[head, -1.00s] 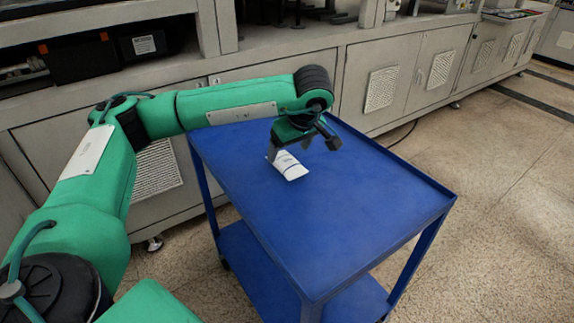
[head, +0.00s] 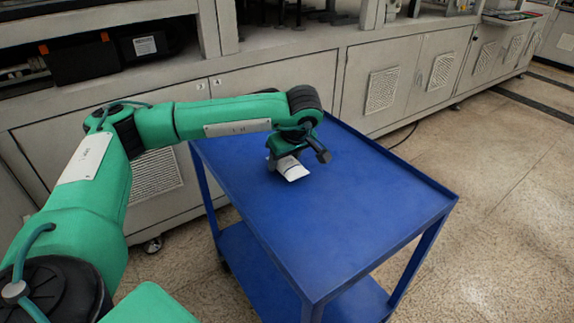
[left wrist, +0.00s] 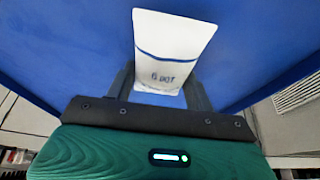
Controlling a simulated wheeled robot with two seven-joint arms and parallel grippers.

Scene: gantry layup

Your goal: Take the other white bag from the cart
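A white bag (head: 291,170) with a dark stripe and print lies on the blue top of the cart (head: 350,215), near its far left side. My left gripper (head: 298,160) is low over the bag's far end. In the left wrist view the bag (left wrist: 172,45) reaches down between the two fingers (left wrist: 160,92). The fingers stand apart, one on each side of it, with little gap. Whether they touch it is hard to tell. My right gripper is not in view.
The rest of the cart top is bare and has a raised rim. A lower blue shelf (head: 247,265) shows beneath. Grey machine cabinets (head: 415,80) run close behind the cart. Open floor (head: 500,210) lies to the right.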

